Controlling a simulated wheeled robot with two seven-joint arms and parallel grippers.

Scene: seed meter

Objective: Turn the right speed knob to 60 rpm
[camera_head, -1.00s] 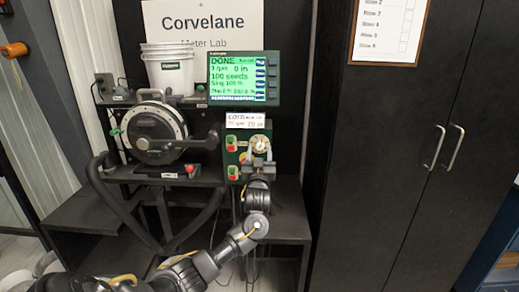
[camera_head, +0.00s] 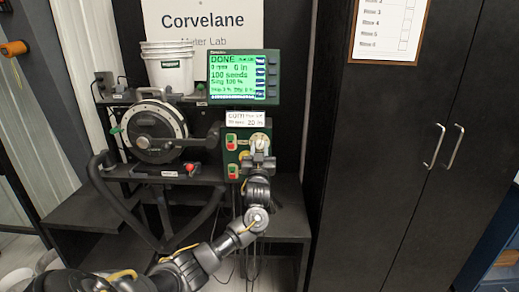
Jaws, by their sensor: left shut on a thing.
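The monitor (camera_head: 237,77) reads "DONE" and "100 seeds", with a speed line that looks like 0 rpm. A white label (camera_head: 247,119) sits above the knob; its small text is unclear. My right gripper is out of view.
The round seed meter (camera_head: 155,132) stands left of the panel, with white buckets (camera_head: 168,66) above it. Red and green switches (camera_head: 231,141) are close to the knob's left. A tall dark cabinet (camera_head: 400,150) stands to the right.

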